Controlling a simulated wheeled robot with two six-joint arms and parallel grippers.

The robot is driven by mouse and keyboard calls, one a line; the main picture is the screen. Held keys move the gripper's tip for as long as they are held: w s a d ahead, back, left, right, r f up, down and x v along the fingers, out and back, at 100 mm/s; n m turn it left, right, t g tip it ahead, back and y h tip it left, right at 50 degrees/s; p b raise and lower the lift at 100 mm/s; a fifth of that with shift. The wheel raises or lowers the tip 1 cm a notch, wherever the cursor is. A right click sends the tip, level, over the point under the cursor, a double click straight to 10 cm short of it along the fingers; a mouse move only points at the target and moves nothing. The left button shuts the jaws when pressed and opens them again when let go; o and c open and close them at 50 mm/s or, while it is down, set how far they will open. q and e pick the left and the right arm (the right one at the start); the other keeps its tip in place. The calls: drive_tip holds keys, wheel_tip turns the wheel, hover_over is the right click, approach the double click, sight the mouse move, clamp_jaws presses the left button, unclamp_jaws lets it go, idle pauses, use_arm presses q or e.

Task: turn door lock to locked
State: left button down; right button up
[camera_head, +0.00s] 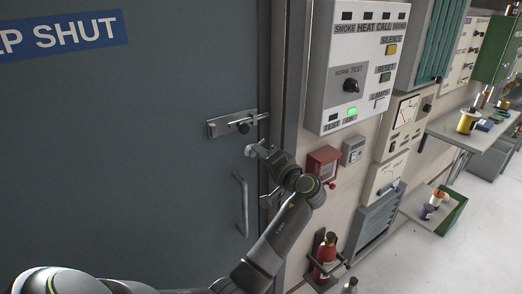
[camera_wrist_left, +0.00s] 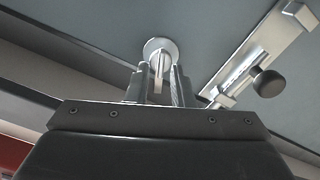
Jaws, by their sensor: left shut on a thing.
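The door lock (camera_wrist_left: 157,45) is a round silver rose with a flat thumb-turn on the grey door (camera_head: 170,180). In the head view the lock (camera_head: 249,150) sits below a sliding bolt and above the door handle. My left gripper (camera_head: 263,154) reaches it from the right. In the left wrist view my left gripper (camera_wrist_left: 158,85) is shut on the thumb-turn, with one finger on each side of the flat piece. The gripper hides part of the lock. My right gripper is in neither view.
A bolt (camera_head: 237,125) with a black knob is just above the lock; it shows large in the left wrist view (camera_wrist_left: 268,82). A handle (camera_head: 242,203) is below. A fire panel (camera_head: 358,70), a red call box (camera_head: 323,163) and extinguishers (camera_head: 325,255) line the right wall.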

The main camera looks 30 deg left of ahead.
use_arm(q)
drive_tip(key=m+p, duration=0.2)
drive_tip(key=m, duration=0.2)
drive_tip(key=shift+w+f+m, duration=0.1)
drive_tip(key=shift+f+m, duration=0.05)
drive_tip(key=shift+m, duration=0.15)
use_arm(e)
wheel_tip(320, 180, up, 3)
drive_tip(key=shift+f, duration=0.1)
use_arm(q)
drive_tip(key=c, duration=1.3)
unclamp_jaws()
drive_tip(key=shift+f, duration=0.1)
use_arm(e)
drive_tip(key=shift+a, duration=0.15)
